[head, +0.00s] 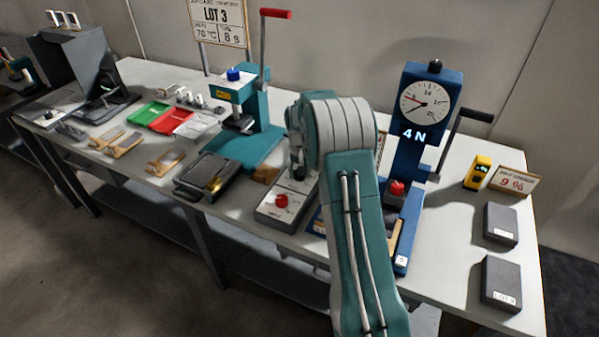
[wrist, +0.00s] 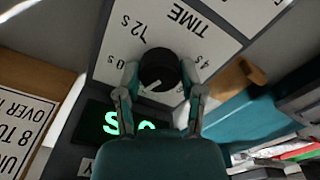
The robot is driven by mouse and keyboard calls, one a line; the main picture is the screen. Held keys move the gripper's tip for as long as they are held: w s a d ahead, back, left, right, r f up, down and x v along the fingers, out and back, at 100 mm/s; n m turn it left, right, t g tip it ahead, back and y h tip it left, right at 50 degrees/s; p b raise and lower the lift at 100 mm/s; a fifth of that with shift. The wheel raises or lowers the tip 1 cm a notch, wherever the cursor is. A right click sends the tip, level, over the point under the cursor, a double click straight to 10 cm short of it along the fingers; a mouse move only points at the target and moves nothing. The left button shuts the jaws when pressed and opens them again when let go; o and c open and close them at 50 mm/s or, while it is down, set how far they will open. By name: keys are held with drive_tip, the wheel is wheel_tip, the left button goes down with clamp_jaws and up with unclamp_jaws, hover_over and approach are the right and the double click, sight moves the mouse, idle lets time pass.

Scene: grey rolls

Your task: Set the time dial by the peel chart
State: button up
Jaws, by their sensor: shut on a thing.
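In the wrist view my gripper (wrist: 160,76) is shut on the black time dial (wrist: 158,62), one finger on each side of the knob. A white pointer line on the knob slants to the lower left. The white dial face (wrist: 215,45) reads TIME, with 12 S and other second marks around the knob. A green-lit display (wrist: 120,122) below is partly hidden by my fingers. The peel chart (wrist: 25,115) shows at the left with partly cut-off text. In the head view my gripper (head: 298,165) is over the grey control box (head: 262,212), and my arm hides the dial.
A teal press (head: 258,125) stands left of the box, under a LOT 3 sign (head: 217,20) reading 70 °C, 8 s. A blue tester (head: 415,165) with a round gauge and 4 N display stands right of my arm. Dark blocks (head: 500,283) lie at the right.

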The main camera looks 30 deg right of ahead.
drive_tip(key=m, duration=0.4)
drive_tip(key=shift+f+m, duration=0.1)
drive_tip(key=shift+m, duration=1.9)
drive_tip(key=o, duration=1.2)
drive_tip(key=shift+w, duration=0.1)
drive_tip(key=shift+c, duration=0.2)
wheel_tip(320, 180, up, 12)
